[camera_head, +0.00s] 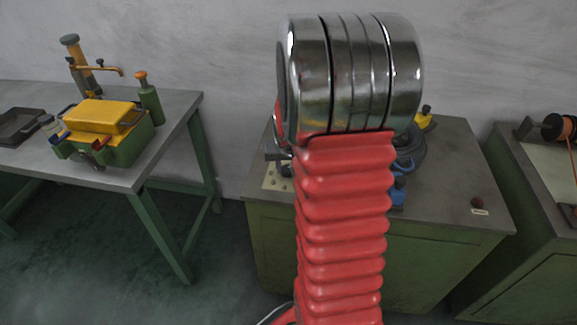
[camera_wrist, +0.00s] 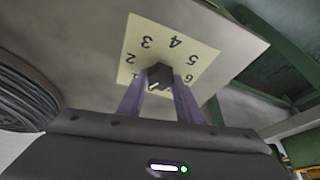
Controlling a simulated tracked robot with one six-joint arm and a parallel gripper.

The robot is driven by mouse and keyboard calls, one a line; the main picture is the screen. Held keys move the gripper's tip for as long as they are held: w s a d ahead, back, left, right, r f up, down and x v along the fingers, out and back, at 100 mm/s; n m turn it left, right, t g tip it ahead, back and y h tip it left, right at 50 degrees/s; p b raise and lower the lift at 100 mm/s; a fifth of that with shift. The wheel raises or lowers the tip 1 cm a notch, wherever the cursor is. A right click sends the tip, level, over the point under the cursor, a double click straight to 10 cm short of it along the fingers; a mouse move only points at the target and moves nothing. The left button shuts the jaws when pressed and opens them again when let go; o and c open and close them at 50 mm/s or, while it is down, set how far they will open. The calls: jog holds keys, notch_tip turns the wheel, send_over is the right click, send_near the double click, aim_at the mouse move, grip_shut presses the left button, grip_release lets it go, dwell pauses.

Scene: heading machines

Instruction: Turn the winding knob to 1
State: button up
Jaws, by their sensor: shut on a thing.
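The winding knob (camera_wrist: 159,75) is a small black knob on a cream dial plate (camera_wrist: 190,45) in the wrist view. The plate carries numbers around the knob that look upside down here; 2, 3, 4 and 5 are clear. The 1 and 6 lie low, close to the fingers, and the 1 is partly hidden. My gripper (camera_wrist: 160,84) has its two purple fingers on either side of the knob and is shut on it. A white mark on the knob faces down and slightly left in this view. In the head view my red arm hides most of the gripper, beside the dial plate (camera_head: 275,179).
The dial sits on a green cabinet with a grey top (camera_head: 450,170). A dark round coil (camera_wrist: 25,95) lies near the gripper. A table with a yellow-topped green box (camera_head: 105,117) stands at left.

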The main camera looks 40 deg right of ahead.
jog(key=shift+w+a+m, duration=0.1)
jog(key=shift+a+m, duration=0.05)
jog(key=shift+m, duration=0.75)
jog(key=shift+m+g+h, duration=0.3)
jog(key=shift+m, duration=0.1)
jog(key=o, duration=1)
jog(key=shift+o, duration=0.2)
jog(key=shift+r, duration=0.15)
jog(key=v, duration=1.3)
jog(key=shift+a+r, duration=0.15)
jog(key=shift+a, duration=0.05)
